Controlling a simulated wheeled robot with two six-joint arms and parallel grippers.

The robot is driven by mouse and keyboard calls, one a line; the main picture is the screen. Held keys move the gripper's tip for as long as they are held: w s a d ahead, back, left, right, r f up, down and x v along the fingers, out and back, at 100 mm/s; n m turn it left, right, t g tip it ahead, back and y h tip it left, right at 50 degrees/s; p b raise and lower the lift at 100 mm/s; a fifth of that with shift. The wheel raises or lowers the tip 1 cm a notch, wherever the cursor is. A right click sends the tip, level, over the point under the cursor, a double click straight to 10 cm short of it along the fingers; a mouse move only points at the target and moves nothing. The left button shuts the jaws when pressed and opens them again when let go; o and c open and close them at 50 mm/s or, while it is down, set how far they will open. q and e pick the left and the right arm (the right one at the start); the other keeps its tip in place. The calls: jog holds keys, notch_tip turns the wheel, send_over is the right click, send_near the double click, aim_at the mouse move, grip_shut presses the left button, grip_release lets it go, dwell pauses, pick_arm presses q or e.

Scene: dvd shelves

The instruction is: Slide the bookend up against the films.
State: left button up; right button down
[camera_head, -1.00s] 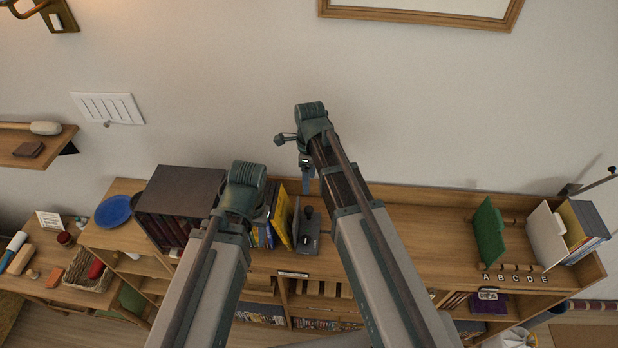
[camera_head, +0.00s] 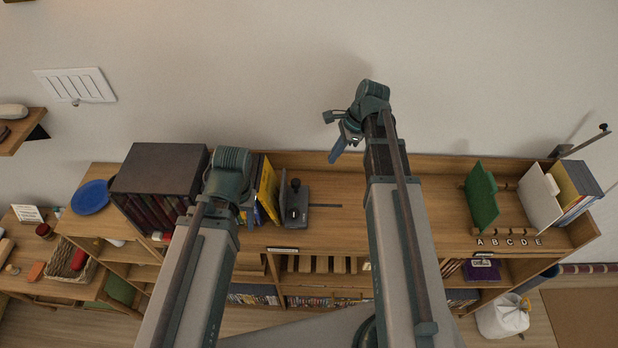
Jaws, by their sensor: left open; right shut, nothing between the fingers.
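The dark grey bookend (camera_head: 297,208) stands on the shelf top, with an upright plate on its left side and a black knob. Just left of it are the films (camera_head: 268,192), upright yellow and dark blue cases; the yellow one leans. A narrow gap seems to show between the yellow case and the plate. My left gripper (camera_head: 228,190) is over the left end of the films; its wrist hides its fingertips and part of the row. My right gripper (camera_head: 338,152) is shut and empty, above and to the right of the bookend, apart from it.
A dark box of books (camera_head: 158,175) stands left of the films. The shelf top (camera_head: 335,230) right of the bookend is clear, apart from a thin dark strip (camera_head: 326,206). A green divider (camera_head: 482,198) and a white one (camera_head: 540,195) stand far right.

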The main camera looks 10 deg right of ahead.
jog(key=b, duration=1)
send_near(295, 196)
jog(key=d+f, duration=0.1)
jog(key=w+d+f, duration=0.1)
jog(key=d, duration=0.1)
jog(key=d+f, duration=0.1)
jog(key=d, duration=0.1)
jog(key=shift+w, duration=0.25)
jog(key=shift+w+a+r+p, duration=0.1)
jog(key=shift+a+r+p, duration=0.05)
jog(key=shift+a, duration=0.45)
jog(key=shift+w+a+r+p, duration=0.1)
jog(key=shift+a+r+p, duration=0.05)
jog(key=shift+a, duration=1.2)
jog(key=a, duration=0.2)
jog(key=w+a, duration=0.1)
jog(key=a, duration=0.1)
jog(key=shift+w+a, duration=0.2)
jog(key=shift+a, duration=0.2)
jog(key=shift+d, duration=0.1)
